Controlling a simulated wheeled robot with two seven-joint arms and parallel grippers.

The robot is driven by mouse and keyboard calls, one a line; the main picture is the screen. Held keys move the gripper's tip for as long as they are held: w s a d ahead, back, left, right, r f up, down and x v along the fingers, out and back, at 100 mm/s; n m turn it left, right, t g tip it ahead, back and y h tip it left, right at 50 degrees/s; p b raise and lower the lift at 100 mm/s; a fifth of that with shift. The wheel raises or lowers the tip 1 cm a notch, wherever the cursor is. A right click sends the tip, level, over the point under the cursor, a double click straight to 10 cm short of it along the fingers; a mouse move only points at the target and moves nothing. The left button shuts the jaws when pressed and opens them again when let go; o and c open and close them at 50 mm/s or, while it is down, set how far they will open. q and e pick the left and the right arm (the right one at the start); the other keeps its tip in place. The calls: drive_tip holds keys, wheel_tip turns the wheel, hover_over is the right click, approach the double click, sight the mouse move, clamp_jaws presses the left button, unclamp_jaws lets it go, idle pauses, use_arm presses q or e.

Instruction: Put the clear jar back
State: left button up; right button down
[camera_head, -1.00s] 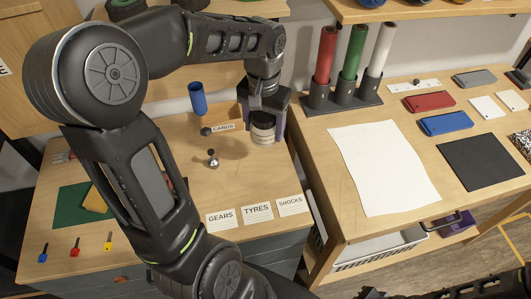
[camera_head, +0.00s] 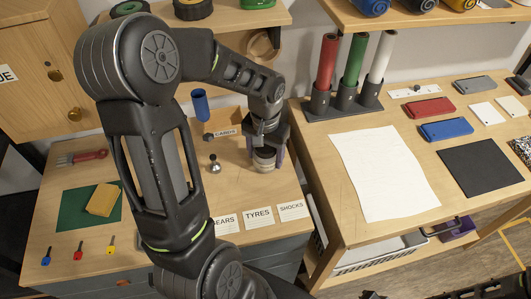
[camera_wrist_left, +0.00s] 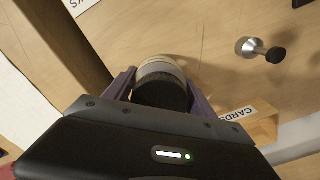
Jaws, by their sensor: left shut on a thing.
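My left gripper (camera_head: 266,146) is shut on the clear jar (camera_head: 264,161), near the right edge of the left table. The jar is upright, with pale contents and a dark lid between the fingers. In the left wrist view the jar (camera_wrist_left: 160,70) sits between the two purple fingers (camera_wrist_left: 160,92). I cannot tell whether its base touches the table. Dark parts at the bottom right edge of the head view look like my right arm; its jaws cannot be made out.
A small metal knob-like piece (camera_head: 215,164) stands left of the jar, with a blue cup (camera_head: 200,103) and a CARDS label (camera_head: 225,133) behind. Labels for TYRES (camera_head: 259,217) and SHOCKS (camera_head: 292,210) lie in front. A tube rack (camera_head: 340,105) stands on the right table.

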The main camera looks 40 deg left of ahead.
use_arm(q)
drive_tip(key=shift+f, duration=0.15)
drive_tip(key=o, duration=1.4)
wheel_tip(320, 180, up, 12)
drive_tip(key=shift+r+b, duration=0.2)
drive_tip(key=shift+b, duration=0.25)
